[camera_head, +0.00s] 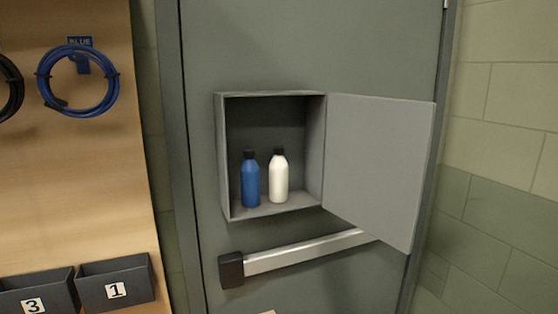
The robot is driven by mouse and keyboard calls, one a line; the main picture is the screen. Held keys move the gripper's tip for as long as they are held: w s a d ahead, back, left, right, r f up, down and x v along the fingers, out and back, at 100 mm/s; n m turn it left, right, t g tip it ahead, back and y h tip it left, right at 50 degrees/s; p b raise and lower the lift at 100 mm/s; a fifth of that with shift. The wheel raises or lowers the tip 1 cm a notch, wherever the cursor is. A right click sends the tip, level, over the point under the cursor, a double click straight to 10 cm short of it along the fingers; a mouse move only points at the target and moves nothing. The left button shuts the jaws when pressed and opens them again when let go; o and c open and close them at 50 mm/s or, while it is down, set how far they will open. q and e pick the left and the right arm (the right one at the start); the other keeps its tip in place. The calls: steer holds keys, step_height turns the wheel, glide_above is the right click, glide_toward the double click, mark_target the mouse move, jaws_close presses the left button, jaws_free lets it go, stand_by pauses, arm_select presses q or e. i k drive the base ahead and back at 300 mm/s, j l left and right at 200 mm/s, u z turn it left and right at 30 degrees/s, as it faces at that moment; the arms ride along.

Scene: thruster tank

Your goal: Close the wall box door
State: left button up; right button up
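The grey wall box (221,160) is mounted on a grey-green door panel in the middle of the head view. Its door (380,165) is hinged on the right side and stands wide open, swung out to the right. Inside the box, a blue bottle (250,184) and a white bottle (279,180) with dark caps stand upright side by side on the box floor. Neither of my grippers is in view, and nothing touches the box door.
A silver push bar (300,252) with a dark end block runs below the box, partly behind the open door. At left, a wooden board (60,190) holds a blue cable coil (78,80) and bins labelled 3 (38,293) and 1 (116,282).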

mark_target(378, 149)
steer(key=i+l+u, duration=0.15)
steer(key=l+u, duration=0.3)
steer(key=i+l+u, duration=0.1)
steer(key=l+u, duration=0.95)
steer(key=l, duration=0.85)
steer(key=k+l+u, duration=0.1)
steer(key=l, duration=0.85)
steer(key=k, duration=0.05)
